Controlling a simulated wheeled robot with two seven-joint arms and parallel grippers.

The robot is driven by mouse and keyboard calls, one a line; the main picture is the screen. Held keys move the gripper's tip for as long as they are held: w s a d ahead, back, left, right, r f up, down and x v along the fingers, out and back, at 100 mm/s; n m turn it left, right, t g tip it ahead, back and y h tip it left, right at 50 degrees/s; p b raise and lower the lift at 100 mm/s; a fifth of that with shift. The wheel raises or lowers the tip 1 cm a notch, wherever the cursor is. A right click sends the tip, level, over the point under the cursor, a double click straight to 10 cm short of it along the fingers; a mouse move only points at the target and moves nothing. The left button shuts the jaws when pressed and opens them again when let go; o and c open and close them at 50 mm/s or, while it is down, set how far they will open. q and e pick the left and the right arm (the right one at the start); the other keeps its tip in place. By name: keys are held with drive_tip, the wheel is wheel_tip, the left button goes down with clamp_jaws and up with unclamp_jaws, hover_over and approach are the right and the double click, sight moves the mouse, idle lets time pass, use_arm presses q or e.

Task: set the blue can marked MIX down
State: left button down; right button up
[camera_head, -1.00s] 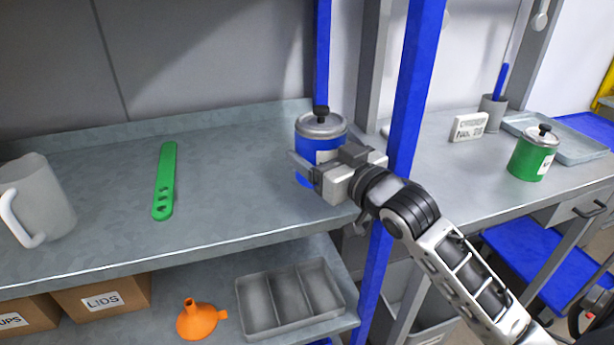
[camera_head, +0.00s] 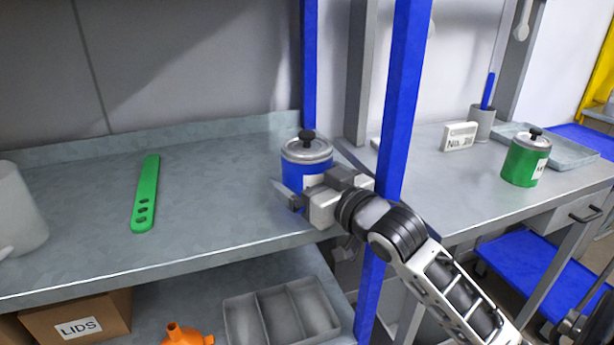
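The blue can (camera_head: 293,172) with a grey lid and black knob is upright at the right end of the left grey counter (camera_head: 215,200), beside a blue post. Part of its white label shows; the lettering is hidden. My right gripper (camera_head: 298,198) comes in from the right, with its fingers around the can's lower body, and appears shut on it. The gripper hides the can's base, so I cannot tell whether it touches the counter. My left gripper is not in view.
A green paddle (camera_head: 146,195) and a pale jug (camera_head: 18,210) are on the counter; between paddle and can it is clear. Blue uprights (camera_head: 402,90) stand close right of the can. A green can (camera_head: 522,163) is on the right bench. A divided tray (camera_head: 283,318) sits below.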

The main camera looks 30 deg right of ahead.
drive_tip(key=shift+r, duration=0.1)
drive_tip(key=shift+s, duration=0.2)
drive_tip(key=s, duration=0.6)
drive_tip(key=shift+s+d, duration=0.15)
drive_tip(key=shift+d, duration=0.1)
use_arm(q)
drive_tip(key=p, duration=0.1)
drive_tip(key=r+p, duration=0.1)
drive_tip(key=p, duration=0.1)
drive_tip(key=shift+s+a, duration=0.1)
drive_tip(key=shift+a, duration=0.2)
use_arm(e)
drive_tip(key=s, duration=0.5)
drive_tip(key=shift+s+d, duration=0.15)
drive_tip(key=shift+d, duration=0.1)
